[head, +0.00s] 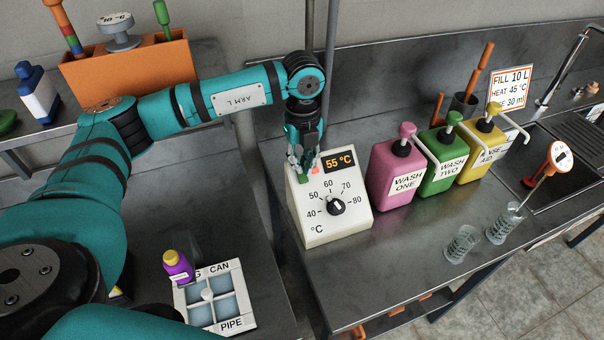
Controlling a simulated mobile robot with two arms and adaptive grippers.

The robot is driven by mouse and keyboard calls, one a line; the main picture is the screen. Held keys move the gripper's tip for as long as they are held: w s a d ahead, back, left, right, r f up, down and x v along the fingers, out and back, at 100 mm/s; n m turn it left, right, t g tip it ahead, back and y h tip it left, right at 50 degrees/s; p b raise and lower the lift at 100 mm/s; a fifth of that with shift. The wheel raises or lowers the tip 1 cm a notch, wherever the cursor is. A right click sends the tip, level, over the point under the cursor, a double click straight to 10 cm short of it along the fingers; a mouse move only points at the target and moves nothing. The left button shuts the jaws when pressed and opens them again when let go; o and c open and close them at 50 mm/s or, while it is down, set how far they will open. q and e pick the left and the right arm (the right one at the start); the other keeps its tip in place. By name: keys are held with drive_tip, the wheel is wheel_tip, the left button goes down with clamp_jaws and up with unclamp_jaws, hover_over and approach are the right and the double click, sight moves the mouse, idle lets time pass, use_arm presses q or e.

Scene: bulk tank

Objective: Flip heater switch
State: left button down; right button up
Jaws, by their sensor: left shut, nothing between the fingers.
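The white heater control box (328,222) stands on the metal counter in the middle of the head view. Its orange display (339,161) reads 55 °C. Its black dial (336,206) sits inside a scale marked from 40 to 80. A small green switch part (304,178) and a small red light (315,170) show at the box's upper left. My left gripper (303,170) points down at that corner, shut and empty, with its tips at or just above the green part. Whether they touch it I cannot tell. My right gripper is not in view.
Pink (395,170), green (440,160) and yellow (482,146) pump bottles stand right of the box. Two clear beakers (461,243) are near the front edge. A sink (552,180) is at the right. A divided white tray (238,318) is at the lower left.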

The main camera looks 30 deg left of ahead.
sight(303, 175)
use_arm(q)
drive_tip(key=shift+f+b, duration=0.4)
drive_tip(key=shift+f, duration=0.2)
drive_tip(key=shift+r, duration=0.15)
drive_tip(key=shift+r+p, duration=0.75)
drive_tip(key=shift+r, duration=0.2)
wheel_tip(303, 175, up, 5)
drive_tip(key=p, duration=0.2)
drive_tip(key=shift+p, duration=0.3)
